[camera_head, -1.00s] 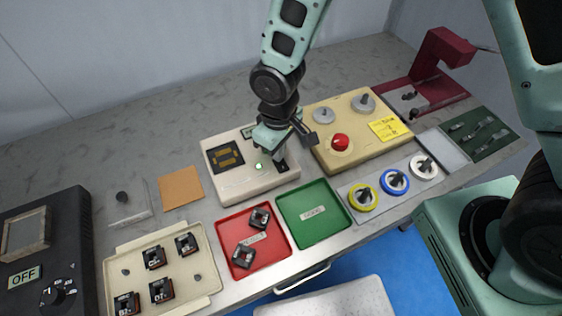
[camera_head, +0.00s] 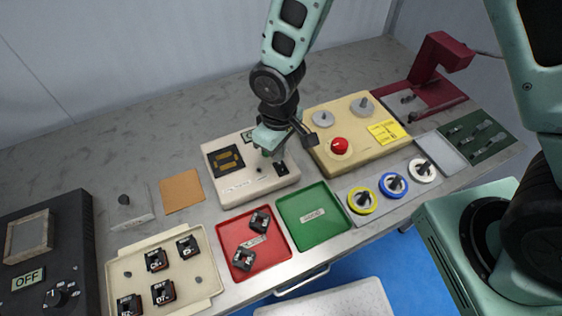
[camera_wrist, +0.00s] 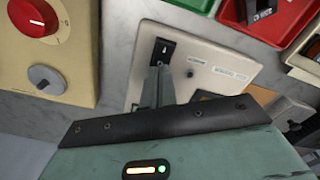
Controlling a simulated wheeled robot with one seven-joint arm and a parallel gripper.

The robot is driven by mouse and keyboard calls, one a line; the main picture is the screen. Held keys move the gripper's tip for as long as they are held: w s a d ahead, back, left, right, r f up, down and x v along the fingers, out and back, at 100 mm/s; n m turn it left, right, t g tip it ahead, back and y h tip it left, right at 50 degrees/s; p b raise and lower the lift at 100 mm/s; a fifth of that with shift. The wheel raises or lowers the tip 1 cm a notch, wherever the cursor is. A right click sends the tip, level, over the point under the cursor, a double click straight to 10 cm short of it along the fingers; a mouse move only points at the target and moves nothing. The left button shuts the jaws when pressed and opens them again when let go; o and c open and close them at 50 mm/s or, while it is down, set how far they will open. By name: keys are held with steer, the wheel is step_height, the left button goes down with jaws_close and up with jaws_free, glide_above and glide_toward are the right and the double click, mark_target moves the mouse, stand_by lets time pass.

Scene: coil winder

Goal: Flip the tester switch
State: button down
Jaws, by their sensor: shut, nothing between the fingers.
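The tester is a cream box (camera_head: 232,188) in the middle of the bench, with a dark socket plate with gold contacts (camera_head: 226,159) on its left. Its switch, a black plate with a small light lever, shows in the wrist view (camera_wrist: 163,48). In the head view the switch (camera_head: 281,169) is partly hidden by my gripper (camera_head: 277,158). My gripper is shut and empty, pointing down at the switch. In the wrist view its fingertips (camera_wrist: 158,70) are right beside the plate's near end; I cannot tell whether they touch the lever. The tester's small round lamp (camera_wrist: 190,72) is dark.
A red tray (camera_head: 231,229) with two parts and an empty green tray (camera_head: 312,233) lie in front. A cream tray (camera_head: 118,244) with several parts is at left.

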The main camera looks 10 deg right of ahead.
steer(key=shift+r+p, duration=1.75)
steer(key=shift+r, duration=0.8)
steer(key=s+d+r, duration=0.2)
steer(key=s+r, duration=0.6)
steer(key=s+d+r, duration=0.2)
steer(key=s+r, duration=0.6)
steer(key=r, duration=0.1)
steer(key=shift+d+r+y+b, duration=0.2)
steer(key=shift+d+y+b, duration=0.1)
steer(key=shift+d+b, duration=0.15)
